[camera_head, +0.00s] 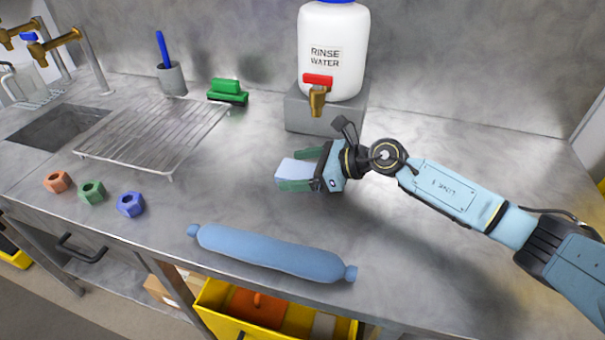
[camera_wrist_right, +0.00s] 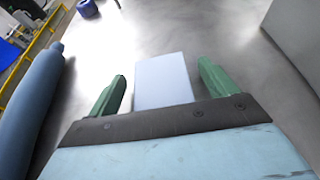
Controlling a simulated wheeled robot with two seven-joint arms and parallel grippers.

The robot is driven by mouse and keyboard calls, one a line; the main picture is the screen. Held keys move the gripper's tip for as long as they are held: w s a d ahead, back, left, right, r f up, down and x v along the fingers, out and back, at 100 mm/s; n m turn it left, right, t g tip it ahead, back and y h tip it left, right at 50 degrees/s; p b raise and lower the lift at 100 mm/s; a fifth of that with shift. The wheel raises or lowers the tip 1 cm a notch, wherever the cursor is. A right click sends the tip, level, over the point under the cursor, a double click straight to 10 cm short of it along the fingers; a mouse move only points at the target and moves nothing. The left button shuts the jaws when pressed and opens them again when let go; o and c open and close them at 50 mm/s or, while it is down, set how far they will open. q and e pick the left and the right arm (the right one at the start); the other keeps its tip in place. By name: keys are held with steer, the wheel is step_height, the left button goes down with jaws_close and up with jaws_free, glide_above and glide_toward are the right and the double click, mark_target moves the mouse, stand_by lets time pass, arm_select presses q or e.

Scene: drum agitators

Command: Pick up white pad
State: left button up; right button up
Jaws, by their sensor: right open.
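The white pad (camera_head: 291,171) lies on the steel counter in the middle of the head view, below the rinse water container. My right gripper (camera_head: 296,170) is around it, with one green finger on its far side and one on its near side. In the right wrist view the pad (camera_wrist_right: 164,80) sits between the two green fingers of my right gripper (camera_wrist_right: 162,88). A gap shows on each side of it, so the gripper is open. The pad's end close to the palm is hidden. My left gripper is not in view.
The rinse water container (camera_head: 333,50) stands on a grey block (camera_head: 325,113) behind my gripper. A long blue roll (camera_head: 272,253) lies near the front edge. A drying rack (camera_head: 150,135), several hex nuts (camera_head: 92,191) and a green brush (camera_head: 227,91) are at left. Right counter is clear.

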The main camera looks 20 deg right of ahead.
mark_target(299, 171)
steer(key=shift+f, duration=0.1)
